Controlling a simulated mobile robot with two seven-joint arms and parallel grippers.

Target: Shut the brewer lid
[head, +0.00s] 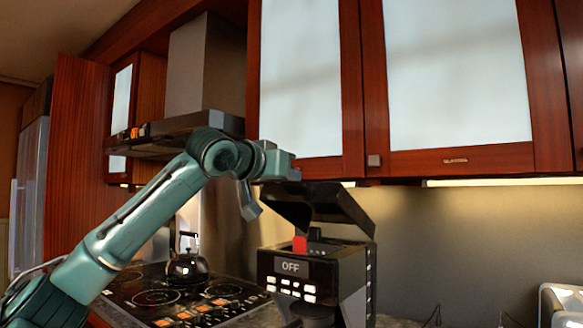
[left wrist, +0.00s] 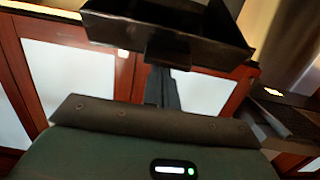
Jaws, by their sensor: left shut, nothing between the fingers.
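The black brewer (head: 310,285) stands on the counter at the lower right of centre in the head view, its display reading OFF. Its lid (head: 322,207) is raised and tilted up, showing the open top with a small red part (head: 300,244). My left gripper (head: 292,174) is at the upper left end of the raised lid, close above it; whether they touch cannot be told. In the left wrist view the shut, empty fingers (left wrist: 160,88) point toward the dark lid (left wrist: 168,32), which covers the area beyond their tips. My right gripper is in neither view.
A cooktop (head: 150,293) with a kettle (head: 187,264) lies left of the brewer. Red-framed wall cabinets (head: 450,85) hang above and behind the lid. A range hood (head: 190,128) is at the left. Counter space right of the brewer looks mostly free.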

